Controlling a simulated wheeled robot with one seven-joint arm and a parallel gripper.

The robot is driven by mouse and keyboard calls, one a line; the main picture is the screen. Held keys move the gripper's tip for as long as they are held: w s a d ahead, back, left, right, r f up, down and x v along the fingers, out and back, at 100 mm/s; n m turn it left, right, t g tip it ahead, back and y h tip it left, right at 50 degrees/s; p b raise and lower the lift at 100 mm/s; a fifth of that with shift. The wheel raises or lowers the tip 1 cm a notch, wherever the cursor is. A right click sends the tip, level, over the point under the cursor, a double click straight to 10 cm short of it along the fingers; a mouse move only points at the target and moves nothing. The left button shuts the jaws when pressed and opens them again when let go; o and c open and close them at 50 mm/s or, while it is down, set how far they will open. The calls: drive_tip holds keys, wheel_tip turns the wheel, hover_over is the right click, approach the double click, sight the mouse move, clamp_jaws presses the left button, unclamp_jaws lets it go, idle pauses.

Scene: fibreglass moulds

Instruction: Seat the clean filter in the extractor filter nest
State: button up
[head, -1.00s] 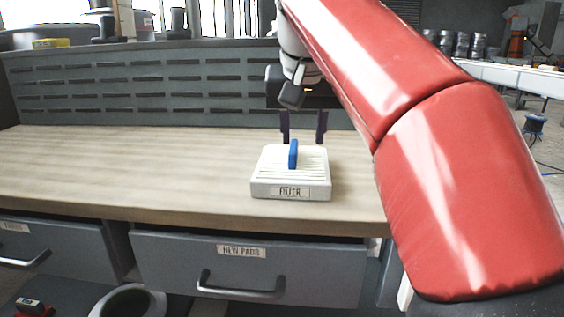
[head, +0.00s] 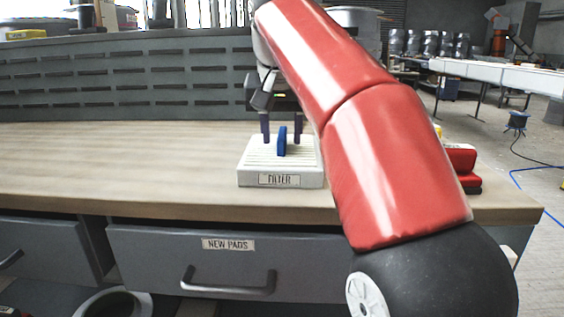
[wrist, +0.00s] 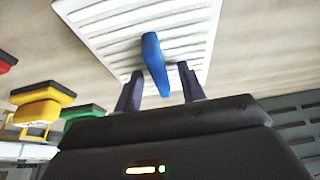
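The clean filter (head: 255,177) is a white, ribbed, square block labelled FILTER with a blue upright tab handle (head: 282,143) on top. It sits on the wooden bench near the front edge. My gripper (head: 281,138) is open and low over the filter, its two dark fingers on either side of the blue handle, with gaps left. In the wrist view the ribbed filter (wrist: 110,35) and blue handle (wrist: 154,62) lie just beyond the open fingertips (wrist: 160,85). I cannot identify the extractor filter nest in these views.
The bench top (head: 110,165) is clear to the left. A slotted grey back panel (head: 120,85) stands behind. A red and black block (head: 460,168) is on the bench at right, partly behind my arm. A drawer labelled NEW PADS (head: 150,262) is below.

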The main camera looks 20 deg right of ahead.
clamp_jaws()
drive_tip(key=shift+r, duration=0.1)
idle(0.4)
